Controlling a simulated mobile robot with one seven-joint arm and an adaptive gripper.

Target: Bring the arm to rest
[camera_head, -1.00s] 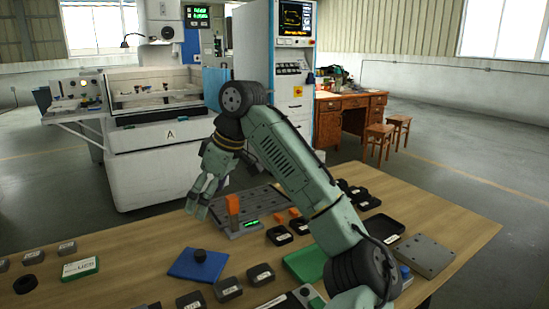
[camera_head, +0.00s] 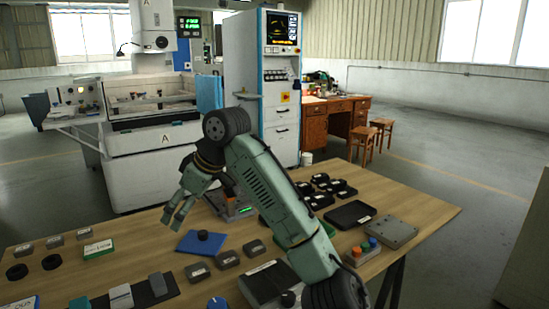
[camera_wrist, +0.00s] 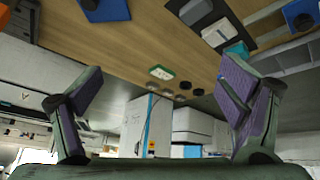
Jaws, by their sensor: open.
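My gripper (camera_head: 176,209) hangs above the left part of the wooden table (camera_head: 135,240), a little left of and above the blue plate with a black knob (camera_head: 200,243). In the wrist view my gripper (camera_wrist: 160,95) shows its two purple-padded fingers spread wide, with nothing between them. My arm reaches from the lower right up to a bent elbow and down to the gripper. It hides part of the table's middle.
A green-and-white box (camera_head: 98,248) and small dark blocks lie on the left. Black trays (camera_head: 350,214), a grey plate (camera_head: 391,232) and a button box (camera_head: 362,252) lie on the right. A white machine (camera_head: 150,165) and a tall cabinet (camera_head: 262,90) stand behind.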

